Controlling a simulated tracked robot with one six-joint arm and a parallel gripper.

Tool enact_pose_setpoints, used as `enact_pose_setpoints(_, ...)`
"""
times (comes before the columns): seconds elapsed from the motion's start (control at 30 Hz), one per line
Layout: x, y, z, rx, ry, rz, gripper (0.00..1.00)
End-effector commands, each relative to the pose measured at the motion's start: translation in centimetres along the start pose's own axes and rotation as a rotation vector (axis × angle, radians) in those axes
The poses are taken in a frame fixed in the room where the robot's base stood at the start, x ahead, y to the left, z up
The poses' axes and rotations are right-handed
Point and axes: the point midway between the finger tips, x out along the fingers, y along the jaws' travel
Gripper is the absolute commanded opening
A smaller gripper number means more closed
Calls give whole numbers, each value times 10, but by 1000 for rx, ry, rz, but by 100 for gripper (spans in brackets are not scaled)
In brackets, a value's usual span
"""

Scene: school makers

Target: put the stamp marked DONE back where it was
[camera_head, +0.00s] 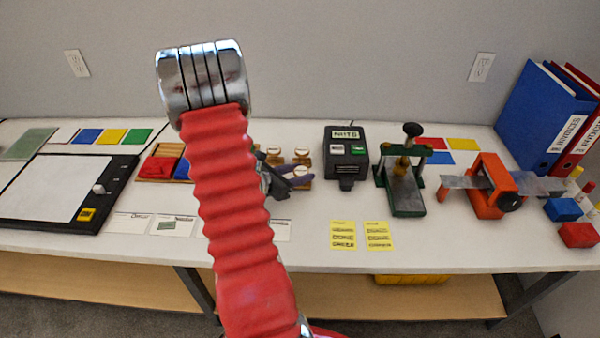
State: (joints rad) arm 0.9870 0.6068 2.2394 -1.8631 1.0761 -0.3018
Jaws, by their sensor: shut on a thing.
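My gripper (291,183) is partly hidden behind my red arm, low over the middle of the table. Its dark fingers are shut at a wooden stamp (303,174) with a pale round top. Other similar stamps (274,154) stand just behind it, close together. No stamp marking is readable, so I cannot tell which is marked DONE. I cannot tell whether the held stamp touches the table. Two yellow cards (343,235) lie at the front with printed words, DONE among them.
A black device (346,152) and a green press (405,190) stand right of the stamps. A black-framed board (60,190) and white cards (129,223) lie left. Colored pads (155,167) sit behind my arm.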

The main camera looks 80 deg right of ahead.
Motion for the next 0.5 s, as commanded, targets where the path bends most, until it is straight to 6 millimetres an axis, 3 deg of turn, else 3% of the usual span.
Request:
enact_pose_setpoints(0.17,1,0,-2,-1,0,0,14)
enact_pose_setpoints(0.2,1,0,-2,-1,0,0,41)
enact_pose_setpoints(0.43,0,0,-2,-1,0,0,56)
enact_pose_setpoints(0.5,0,0,-2,-1,1,0,56)
